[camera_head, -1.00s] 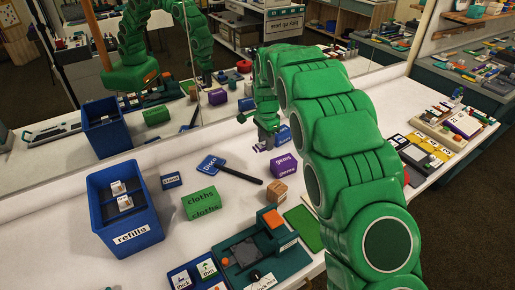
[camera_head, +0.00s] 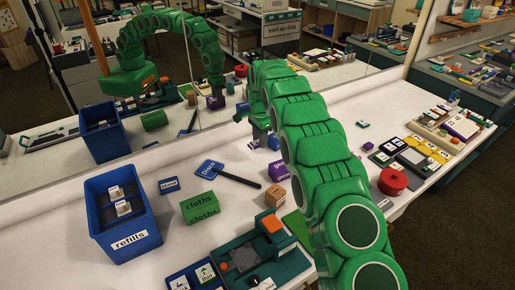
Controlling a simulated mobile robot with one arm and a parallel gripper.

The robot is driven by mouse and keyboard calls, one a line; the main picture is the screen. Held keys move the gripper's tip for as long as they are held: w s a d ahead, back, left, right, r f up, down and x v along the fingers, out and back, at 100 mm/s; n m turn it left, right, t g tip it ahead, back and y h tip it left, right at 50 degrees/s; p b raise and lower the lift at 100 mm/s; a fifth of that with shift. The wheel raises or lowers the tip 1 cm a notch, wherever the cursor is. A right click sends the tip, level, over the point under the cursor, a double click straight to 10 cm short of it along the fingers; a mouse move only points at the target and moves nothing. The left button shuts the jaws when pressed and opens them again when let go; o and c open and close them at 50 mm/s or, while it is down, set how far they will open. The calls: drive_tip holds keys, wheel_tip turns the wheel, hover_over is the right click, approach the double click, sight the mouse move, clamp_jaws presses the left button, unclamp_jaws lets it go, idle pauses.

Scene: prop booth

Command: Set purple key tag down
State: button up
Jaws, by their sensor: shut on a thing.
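My gripper (camera_head: 260,138) is at the back of the white table, pointing down. It is shut on a small purple thing, the purple key tag (camera_head: 253,144), of which only a sliver shows at the fingertips. The gripper and a purple patch below it also show in the mirror behind. The tag is low, close to the table top; I cannot tell whether it touches. My arm hides part of the area to the right.
A purple "gems" box (camera_head: 279,171) stands just in front, partly behind my arm. A red round container (camera_head: 392,181) stands right. Table between bin and gripper is partly clear.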

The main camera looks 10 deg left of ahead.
hover_over(257, 153)
drive_tip(key=s, duration=0.1)
drive_tip(key=shift+s+d+f, duration=0.1)
drive_tip(key=shift+d+f, duration=0.05)
drive_tip(key=shift+f, duration=1.1)
drive_tip(key=shift+d+f, duration=0.15)
drive_tip(key=shift+f, duration=1.1)
drive_tip(key=shift+w+a+f, duration=0.1)
drive_tip(key=shift+w+f, duration=0.15)
drive_tip(key=shift+w, duration=0.1)
drive_tip(key=shift+f, duration=0.1)
drive_tip(key=shift+w+f, duration=0.2)
drive_tip(key=shift+f, duration=0.2)
drive_tip(key=shift+a+f, duration=0.1)
drive_tip(key=shift+f, duration=1.3)
drive_tip(key=o, duration=1)
drive_tip(key=shift+f, duration=0.1)
drive_tip(key=shift+o, duration=0.2)
